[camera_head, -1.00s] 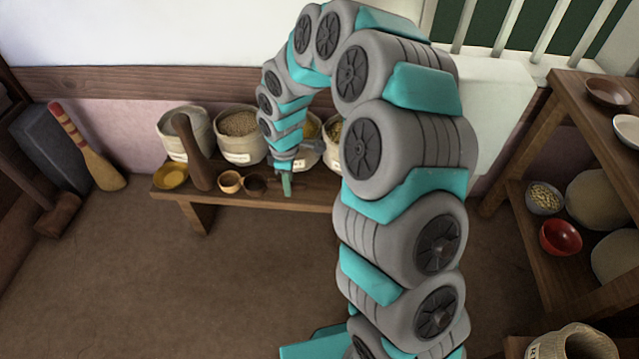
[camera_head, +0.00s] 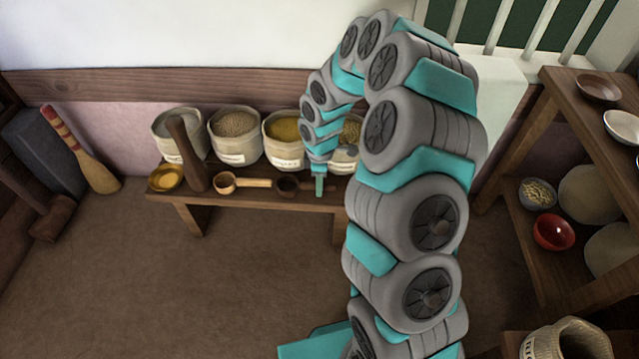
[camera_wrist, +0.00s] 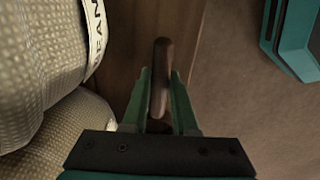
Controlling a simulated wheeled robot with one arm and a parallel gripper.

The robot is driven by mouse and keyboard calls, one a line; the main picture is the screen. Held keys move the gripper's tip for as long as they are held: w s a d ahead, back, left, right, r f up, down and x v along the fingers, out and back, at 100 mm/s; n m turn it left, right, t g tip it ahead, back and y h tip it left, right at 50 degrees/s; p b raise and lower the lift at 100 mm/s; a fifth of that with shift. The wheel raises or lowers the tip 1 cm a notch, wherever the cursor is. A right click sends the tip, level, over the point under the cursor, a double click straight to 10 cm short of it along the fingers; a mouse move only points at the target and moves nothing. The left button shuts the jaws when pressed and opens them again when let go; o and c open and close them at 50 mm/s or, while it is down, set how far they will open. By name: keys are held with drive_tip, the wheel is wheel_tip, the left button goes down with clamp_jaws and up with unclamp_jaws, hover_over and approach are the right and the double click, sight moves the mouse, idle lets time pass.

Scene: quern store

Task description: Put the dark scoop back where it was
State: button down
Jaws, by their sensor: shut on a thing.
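The dark scoop (camera_head: 288,186) is at the front of the low bench, to the right of the light wooden scoop (camera_head: 226,183). My gripper (camera_head: 319,187) is at its right, over the bench's front part. In the wrist view my gripper (camera_wrist: 160,85) is shut on the dark scoop's brown handle (camera_wrist: 161,65), which lies between the two green fingers. The scoop's bowl does not show clearly there. I cannot tell whether the dark scoop touches the bench or hangs just above it.
Several sacks of grain, one with yellow grain (camera_head: 284,150), line the back of the bench (camera_head: 250,199). A wooden pestle (camera_head: 187,155) and yellow bowl (camera_head: 166,178) stand at its left. A shelf (camera_head: 535,115) with bowls is at right. The floor in front is clear.

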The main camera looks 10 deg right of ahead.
drive_tip(key=c, duration=0.7)
unclamp_jaws()
drive_tip(key=shift+f, duration=0.1)
wheel_tip(320, 180, up, 12)
drive_tip(key=s+a+r+m, duration=0.1)
drive_tip(key=s+r+m, duration=0.2)
drive_tip(key=s+r, duration=0.5)
drive_tip(key=s+r+m, duration=0.1)
drive_tip(key=s+m, duration=0.2)
drive_tip(key=s, duration=0.6)
drive_tip(key=s+r+m+g, duration=0.1)
drive_tip(key=s+m, duration=0.3)
drive_tip(key=s, duration=0.5)
drive_tip(key=s+d+r+m, duration=0.1)
drive_tip(key=s+m, duration=0.3)
drive_tip(key=s, duration=0.5)
drive_tip(key=shift+s+r+g, duration=0.15)
drive_tip(key=shift+r+g, duration=0.25)
drive_tip(key=shift+r, duration=0.1)
